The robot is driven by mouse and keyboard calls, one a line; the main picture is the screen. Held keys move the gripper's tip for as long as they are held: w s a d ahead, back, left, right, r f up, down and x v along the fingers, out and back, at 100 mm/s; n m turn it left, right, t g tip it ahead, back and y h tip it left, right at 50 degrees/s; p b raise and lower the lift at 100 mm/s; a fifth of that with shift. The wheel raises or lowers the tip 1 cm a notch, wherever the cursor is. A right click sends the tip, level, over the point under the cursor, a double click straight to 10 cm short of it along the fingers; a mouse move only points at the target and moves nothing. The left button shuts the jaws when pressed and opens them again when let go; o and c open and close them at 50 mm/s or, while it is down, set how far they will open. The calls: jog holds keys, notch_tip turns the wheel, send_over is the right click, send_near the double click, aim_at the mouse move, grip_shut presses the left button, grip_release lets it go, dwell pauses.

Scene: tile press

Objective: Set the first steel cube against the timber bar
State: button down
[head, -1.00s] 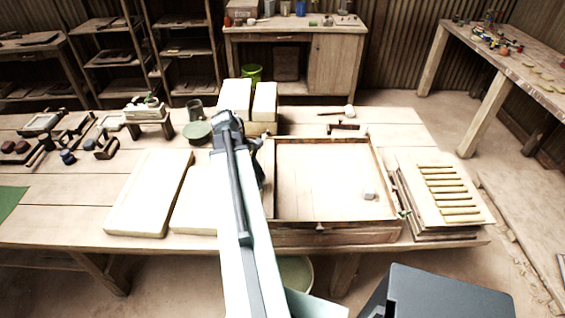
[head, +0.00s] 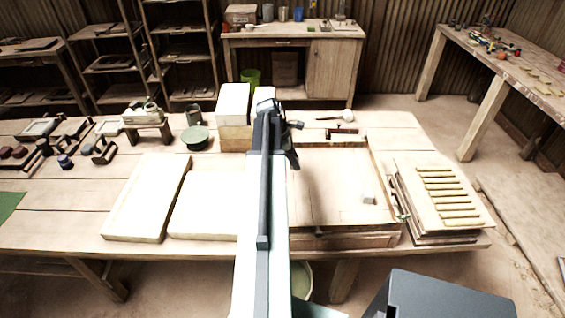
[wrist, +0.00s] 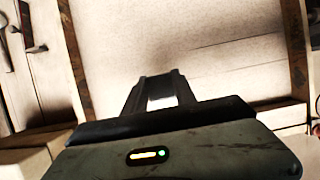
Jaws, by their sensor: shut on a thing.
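My gripper (head: 293,160) is over the left part of the shallow wooden tray (head: 380,170), pointing down. In the wrist view its jaws (wrist: 158,88) are shut on a small bright piece (wrist: 162,102), seemingly a steel cube, mostly hidden by the jaws. Another small grey cube (head: 368,199) lies on the tray floor near its front right corner. A pale wooden strip (wrist: 281,117) runs along the tray's edge in the wrist view. I cannot tell whether it is the timber bar or the tray's wall. My arm hides the tray's left side in the head view.
Pale slabs (head: 147,197) lie left of the tray, and pale blocks (head: 233,104) stand behind it. Hammers (head: 342,132) lie beyond the far rim. A stack of boards with several rods (head: 447,190) is at the right. The tray's middle is clear.

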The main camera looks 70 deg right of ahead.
jog(key=w, duration=0.1)
jog(key=w+d, duration=0.1)
jog(key=w, duration=0.1)
jog(key=w+d, duration=0.1)
jog(key=shift+w+d+f, duration=0.2)
jog(key=shift+w, duration=0.15)
jog(key=f+b, duration=0.2)
jog(key=w+f+b, duration=0.1)
jog(key=shift+d+f+b, duration=0.25)
jog(key=shift+b, duration=0.15)
jog(key=shift+f+b, duration=0.3)
jog(key=shift+r, duration=0.25)
jog(key=shift+f, duration=0.2)
jog(key=c, duration=1)
grip_release()
